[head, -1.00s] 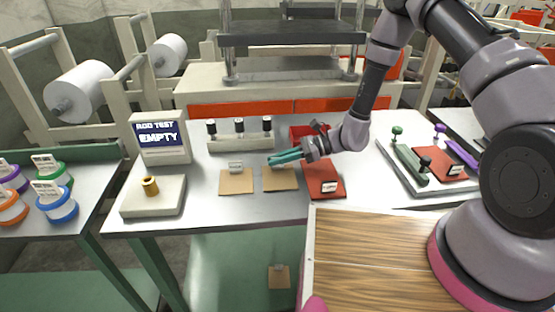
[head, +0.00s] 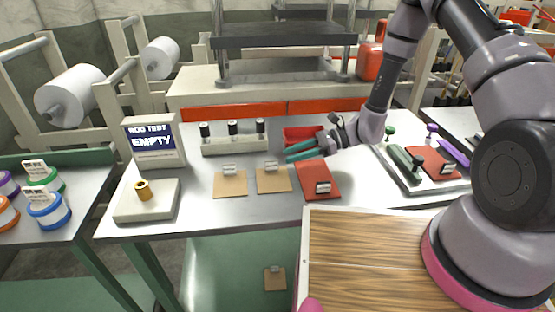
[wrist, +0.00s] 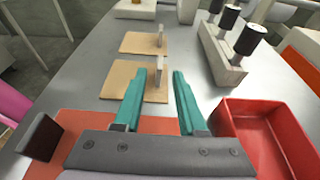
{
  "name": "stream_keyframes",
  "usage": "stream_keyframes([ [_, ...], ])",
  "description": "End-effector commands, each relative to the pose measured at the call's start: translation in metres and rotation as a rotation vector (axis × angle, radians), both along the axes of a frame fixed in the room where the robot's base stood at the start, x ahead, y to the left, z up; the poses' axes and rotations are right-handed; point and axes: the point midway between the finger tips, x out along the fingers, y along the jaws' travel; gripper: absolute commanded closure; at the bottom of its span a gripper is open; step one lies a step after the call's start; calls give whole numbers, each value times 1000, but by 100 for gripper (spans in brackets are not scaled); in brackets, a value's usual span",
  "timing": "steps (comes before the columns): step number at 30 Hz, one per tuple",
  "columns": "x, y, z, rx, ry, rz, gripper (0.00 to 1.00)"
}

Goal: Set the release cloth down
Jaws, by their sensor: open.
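Two tan square sheets, each with a small upright tag, lie flat on the grey bench: a left one (head: 230,186) and a right one (head: 273,181). They also show in the wrist view, the farther one (wrist: 140,42) and the nearer one (wrist: 122,82). I cannot tell from a label which is the release cloth. My gripper (head: 290,155) is open and empty, above the bench behind the right tan sheet. In the wrist view its teal fingers (wrist: 165,72) are apart with nothing between them, and they partly cover the nearer sheet.
A red sheet (head: 315,173) with a tag lies right of the tan ones. A red tray (wrist: 270,125) stands beside my gripper. A block with black-topped posts (head: 233,144), a rod tester screen reading EMPTY (head: 153,143) and a brass-topped plate (head: 155,212) stand left.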

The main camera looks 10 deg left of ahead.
Motion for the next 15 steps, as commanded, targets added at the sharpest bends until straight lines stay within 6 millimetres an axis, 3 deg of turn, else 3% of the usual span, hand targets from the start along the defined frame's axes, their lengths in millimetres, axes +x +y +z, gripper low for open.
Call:
stream_keyframes([
  [6, 10, -35, 11, 0, -1, -2, 60],
  [15, 12, -46, 15, 0, 0, 1, 60],
])
